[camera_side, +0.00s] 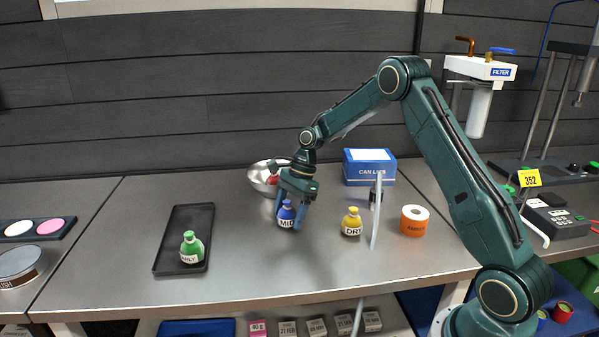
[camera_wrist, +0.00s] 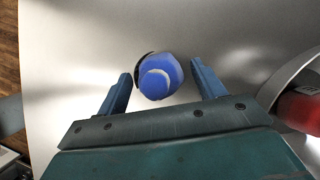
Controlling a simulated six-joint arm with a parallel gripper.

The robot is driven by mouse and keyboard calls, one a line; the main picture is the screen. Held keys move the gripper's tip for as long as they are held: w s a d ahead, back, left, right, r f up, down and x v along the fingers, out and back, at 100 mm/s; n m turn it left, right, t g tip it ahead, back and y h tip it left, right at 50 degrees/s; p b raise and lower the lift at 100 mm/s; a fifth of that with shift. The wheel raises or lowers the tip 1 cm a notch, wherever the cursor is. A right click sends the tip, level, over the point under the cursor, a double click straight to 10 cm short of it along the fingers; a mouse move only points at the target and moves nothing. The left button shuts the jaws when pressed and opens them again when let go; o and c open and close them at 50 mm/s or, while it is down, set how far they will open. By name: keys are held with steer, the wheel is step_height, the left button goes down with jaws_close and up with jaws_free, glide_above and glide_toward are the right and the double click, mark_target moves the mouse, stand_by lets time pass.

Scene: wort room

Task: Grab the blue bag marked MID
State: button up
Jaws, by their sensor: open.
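The blue bag marked MID (camera_side: 286,216) stands upright on the steel bench in the side view. In the wrist view the blue bag (camera_wrist: 158,76) shows from above, between and slightly beyond the fingertips. My gripper (camera_side: 290,212) is over the bag with its fingers pointing down on either side of it. In the wrist view my gripper (camera_wrist: 160,78) is open, with a gap between each finger and the bag. The left finger looks nearer to the bag than the right one.
A metal bowl (camera_side: 256,178) with something red in it stands close behind my gripper. A green bag (camera_side: 192,247) sits on a black tray (camera_side: 168,262) at left. A yellow DRY bag (camera_side: 352,222), an orange roll (camera_side: 414,226) and a blue CAN LIDS box (camera_side: 369,178) are at right.

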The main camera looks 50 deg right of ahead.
steer(key=shift+c, duration=0.2)
steer(key=c, duration=1)
steer(key=shift+r, duration=0.15)
step_height(320, 180, up, 10)
steer(key=shift+f, duration=0.1)
stand_by(0.4)
